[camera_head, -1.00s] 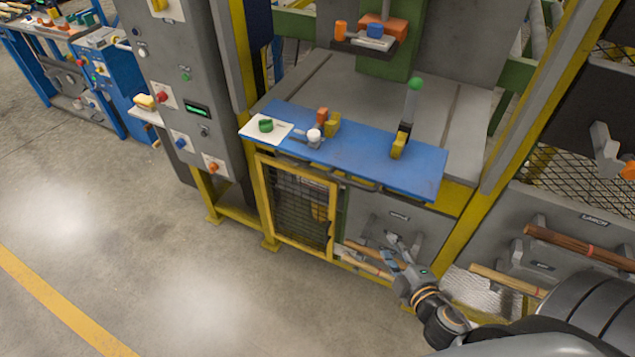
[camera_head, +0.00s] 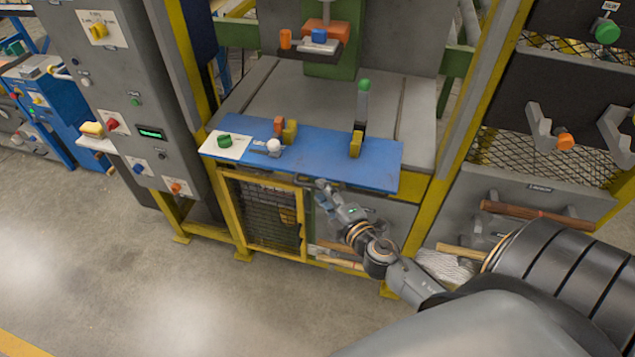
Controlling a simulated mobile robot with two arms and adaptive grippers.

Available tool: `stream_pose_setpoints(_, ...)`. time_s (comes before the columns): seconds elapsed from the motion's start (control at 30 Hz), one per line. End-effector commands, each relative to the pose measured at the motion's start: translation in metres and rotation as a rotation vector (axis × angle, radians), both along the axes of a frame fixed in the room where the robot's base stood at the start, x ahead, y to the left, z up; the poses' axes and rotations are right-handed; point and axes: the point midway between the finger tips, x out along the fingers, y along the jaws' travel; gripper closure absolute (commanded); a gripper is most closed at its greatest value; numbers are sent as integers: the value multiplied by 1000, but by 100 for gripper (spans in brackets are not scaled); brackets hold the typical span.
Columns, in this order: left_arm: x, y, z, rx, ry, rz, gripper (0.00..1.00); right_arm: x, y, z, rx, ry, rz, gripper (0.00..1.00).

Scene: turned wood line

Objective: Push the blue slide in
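The blue slide (camera_head: 325,160) is a flat blue plate that sticks out of the front of the green and grey press. A dark bar handle (camera_head: 305,180) runs along its front edge, partly hidden by my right gripper. My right gripper (camera_head: 322,188) is at the slide's front edge, near the middle. I cannot tell whether it touches the handle or whether its fingers are open. My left gripper is not in view.
A lever with a green ball (camera_head: 364,85) stands upright at the slide's right part. A white plate with a green knob (camera_head: 225,140) is at its left end. A grey control cabinet (camera_head: 120,80) stands left. Yellow frame posts flank the press.

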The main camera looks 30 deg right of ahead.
Motion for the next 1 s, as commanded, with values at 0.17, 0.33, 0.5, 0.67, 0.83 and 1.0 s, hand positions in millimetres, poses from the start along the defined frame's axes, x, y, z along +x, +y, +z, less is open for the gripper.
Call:
stream_pose_setpoints(0.17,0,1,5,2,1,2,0,23,-1,-2,0,0,1,64)
stream_pose_setpoints(0.33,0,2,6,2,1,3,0,32,-2,-5,0,0,1,64)
stream_pose_setpoints(0.5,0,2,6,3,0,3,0,33,-2,-5,0,1,1,64)
stream_pose_setpoints(0.67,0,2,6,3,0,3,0,32,-2,-5,0,1,1,75)
stream_pose_setpoints(0.83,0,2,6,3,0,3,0,32,-2,-5,0,1,1,100)
stream_pose_setpoints(1.0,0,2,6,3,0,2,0,32,-2,-5,0,1,1,100)
